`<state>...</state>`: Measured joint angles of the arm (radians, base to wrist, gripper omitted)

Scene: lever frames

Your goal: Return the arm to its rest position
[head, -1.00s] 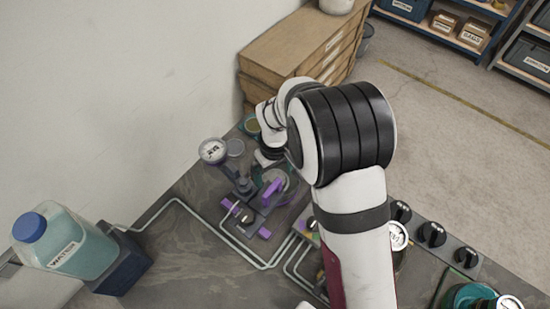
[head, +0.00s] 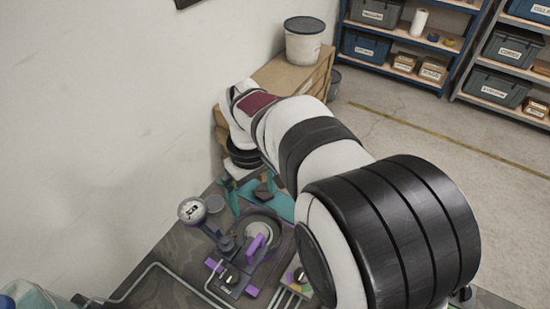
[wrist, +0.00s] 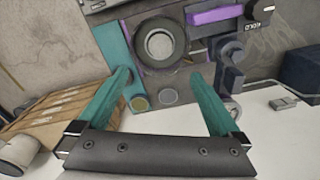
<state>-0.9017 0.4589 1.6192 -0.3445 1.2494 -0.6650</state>
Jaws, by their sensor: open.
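My gripper (wrist: 161,77) is open and empty in the wrist view, its two teal fingers spread apart. In the head view my gripper (head: 248,192) hangs from my white and black arm above the far end of the bench, partly hidden by the arm. The purple lever handle (head: 256,246) stands on the fixture below and nearer than the gripper; the fingers are apart from it. A purple part (wrist: 213,16) also shows at the top of the wrist view. A round dark-rimmed fitting (wrist: 160,43) lies beyond the fingertips.
A round gauge (head: 192,210) stands left of the fixture, close to the wall. A wooden drawer cabinet (head: 270,76) with a white bucket (head: 304,40) is behind the arm. Blue shelving (head: 400,36) is farther back. Open floor (head: 400,130) lies right of the arm.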

